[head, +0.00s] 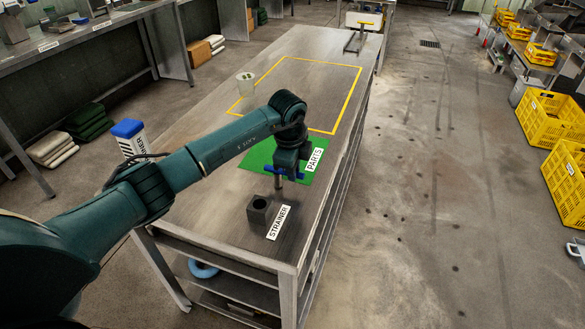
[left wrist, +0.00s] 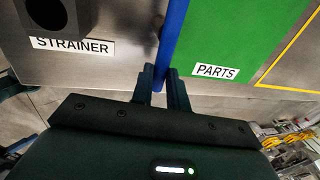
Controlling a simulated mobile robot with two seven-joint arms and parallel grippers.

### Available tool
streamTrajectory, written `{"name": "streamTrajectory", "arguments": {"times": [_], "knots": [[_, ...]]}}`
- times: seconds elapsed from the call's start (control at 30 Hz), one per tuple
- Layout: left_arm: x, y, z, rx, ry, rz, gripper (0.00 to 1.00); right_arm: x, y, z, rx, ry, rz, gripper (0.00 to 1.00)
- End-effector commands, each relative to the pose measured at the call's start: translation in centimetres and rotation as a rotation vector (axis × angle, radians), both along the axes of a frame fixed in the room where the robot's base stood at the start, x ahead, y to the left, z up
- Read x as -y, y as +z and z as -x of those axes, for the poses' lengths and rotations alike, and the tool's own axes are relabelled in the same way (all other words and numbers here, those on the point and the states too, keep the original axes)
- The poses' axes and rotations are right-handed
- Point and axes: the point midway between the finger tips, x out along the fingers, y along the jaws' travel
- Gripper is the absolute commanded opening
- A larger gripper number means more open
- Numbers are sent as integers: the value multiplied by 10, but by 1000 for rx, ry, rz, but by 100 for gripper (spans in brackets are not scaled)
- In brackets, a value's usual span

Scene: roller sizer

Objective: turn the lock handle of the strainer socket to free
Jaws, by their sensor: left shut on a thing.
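The strainer socket is a dark grey block (head: 257,213) with a round hole in its top, beside the STRAINER label (head: 278,222) on the metal bench. It also shows at the upper left of the left wrist view (left wrist: 68,28). A blue bar handle (head: 270,169) lies across a short grey post (head: 279,183) just behind the block. My left gripper (head: 284,169) points down over it. In the left wrist view the blue bar (left wrist: 173,35) runs between the fingertips (left wrist: 162,78), which are shut on it. The gripper partly hides the bar in the head view.
A green mat (head: 262,157) with the PARTS label (head: 314,160) lies behind the handle. A clear cup (head: 246,85) stands near the yellow outline (head: 358,90). The outlined bench area is mostly bare. Yellow crates (head: 550,122) stand on the floor at the right.

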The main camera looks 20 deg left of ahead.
Motion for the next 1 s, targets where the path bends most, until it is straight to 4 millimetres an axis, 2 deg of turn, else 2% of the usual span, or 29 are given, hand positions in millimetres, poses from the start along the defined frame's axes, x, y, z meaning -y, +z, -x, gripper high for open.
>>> {"name": "streamTrajectory", "arguments": {"times": [0.37,0.4,0.67,0.9,1.0], "knots": [[-1,2,-2,5,9,0,0,0,2,-1,5,-1,0,36],[-1,2,-2,5,9,0,17,0,2,-1,5,-1,0,36],[-1,1,-1,2,7,-1,38,0,2,-1,5,0,1,36],[0,1,0,1,6,0,38,0,2,-1,5,0,1,36],[0,7,0,3,6,0,38,0,2,-1,5,0,1,36]]}}
